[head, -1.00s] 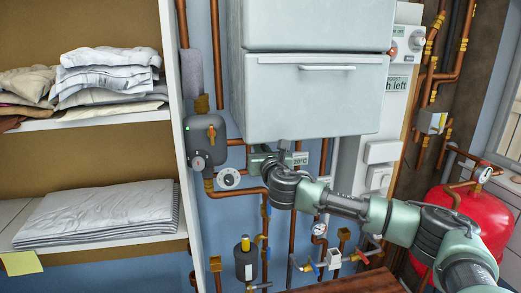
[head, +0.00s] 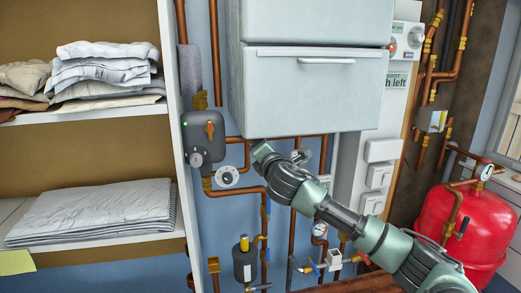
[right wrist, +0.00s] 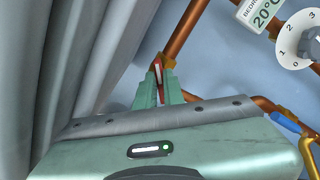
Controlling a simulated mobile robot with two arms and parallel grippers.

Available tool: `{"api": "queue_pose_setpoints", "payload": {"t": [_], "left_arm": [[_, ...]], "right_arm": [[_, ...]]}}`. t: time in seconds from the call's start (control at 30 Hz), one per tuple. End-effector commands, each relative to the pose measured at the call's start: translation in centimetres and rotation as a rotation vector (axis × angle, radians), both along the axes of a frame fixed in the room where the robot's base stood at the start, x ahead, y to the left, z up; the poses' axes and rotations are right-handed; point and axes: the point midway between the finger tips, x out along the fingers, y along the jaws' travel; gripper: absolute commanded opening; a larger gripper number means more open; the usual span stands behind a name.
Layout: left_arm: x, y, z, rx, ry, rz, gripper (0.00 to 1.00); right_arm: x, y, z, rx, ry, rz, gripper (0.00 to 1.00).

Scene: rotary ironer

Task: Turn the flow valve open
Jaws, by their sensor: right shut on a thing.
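In the right wrist view, my right gripper (right wrist: 159,88) is shut on a narrow red handle (right wrist: 157,72), which looks like the flow valve's lever. The handle stands at a brass fitting (right wrist: 168,61) on a slanting copper pipe (right wrist: 187,28). In the head view, my right gripper (head: 260,149) is just below the white boiler casing (head: 310,95), in front of the blue wall. The handle is hidden there behind the gripper, so how far it is turned cannot be told. My left gripper is not in view.
A numbered white dial (right wrist: 302,40) is close to the right gripper. A grey box (head: 203,135), a pressure gauge (head: 319,230) and copper pipes crowd the wall. A shelf with folded linen (head: 100,208) is at left; a red tank (head: 462,225) is at right.

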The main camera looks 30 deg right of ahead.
Motion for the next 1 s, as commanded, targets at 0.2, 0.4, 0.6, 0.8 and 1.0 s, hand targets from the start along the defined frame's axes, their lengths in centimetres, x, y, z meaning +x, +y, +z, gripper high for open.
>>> {"api": "queue_pose_setpoints", "payload": {"t": [0.2, 0.4, 0.6, 0.8, 1.0], "left_arm": [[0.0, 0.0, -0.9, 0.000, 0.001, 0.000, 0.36], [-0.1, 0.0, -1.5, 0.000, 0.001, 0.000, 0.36], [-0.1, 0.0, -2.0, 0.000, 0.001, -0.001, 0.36], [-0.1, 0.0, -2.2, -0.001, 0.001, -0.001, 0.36], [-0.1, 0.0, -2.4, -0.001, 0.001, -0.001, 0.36]], "right_arm": [[0.0, -0.1, -0.4, 0.202, -0.051, -0.001, 0.00], [0.0, -0.1, -0.5, 0.373, -0.094, -0.001, 0.00], [0.0, -0.1, -0.5, 0.511, -0.131, -0.001, 0.00], [0.0, -0.2, -0.5, 0.602, -0.155, -0.001, 0.00], [0.0, -0.1, -0.5, 0.651, -0.167, -0.001, 0.00]]}}
